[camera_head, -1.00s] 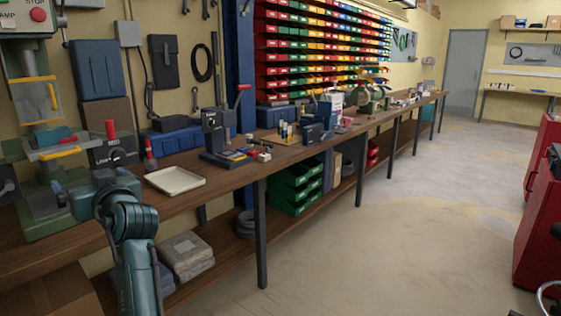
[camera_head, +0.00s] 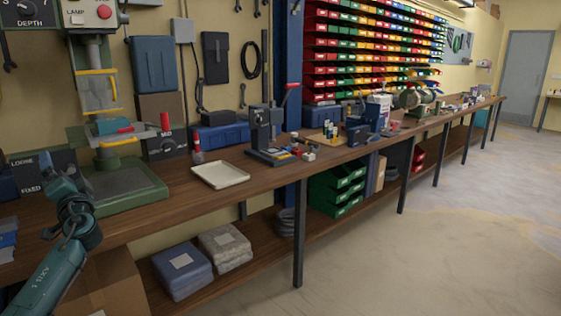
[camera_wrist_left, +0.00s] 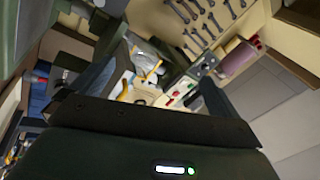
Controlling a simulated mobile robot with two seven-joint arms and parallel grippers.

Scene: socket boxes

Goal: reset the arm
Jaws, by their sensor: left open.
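My left arm (camera_head: 40,275) comes in from the lower left in the head view. Its left gripper (camera_head: 62,185) is in front of the workbench's left end, beside the green drill press, and looks empty. Its exact finger gap is hard to make out there. In the left wrist view the dark fingers of the left gripper (camera_wrist_left: 155,85) stand apart, with nothing seen between them. The view past them is tilted and shows wall tools and a machine. My right gripper is not in view.
The green drill press (camera_head: 125,187) stands on the wooden workbench (camera_head: 185,213) close to my left gripper. A cream tray (camera_head: 220,175) and a dark hand press (camera_head: 262,135) stand farther right. Folded cloths and bins fill the lower shelf. The floor (camera_head: 400,250) at right is clear.

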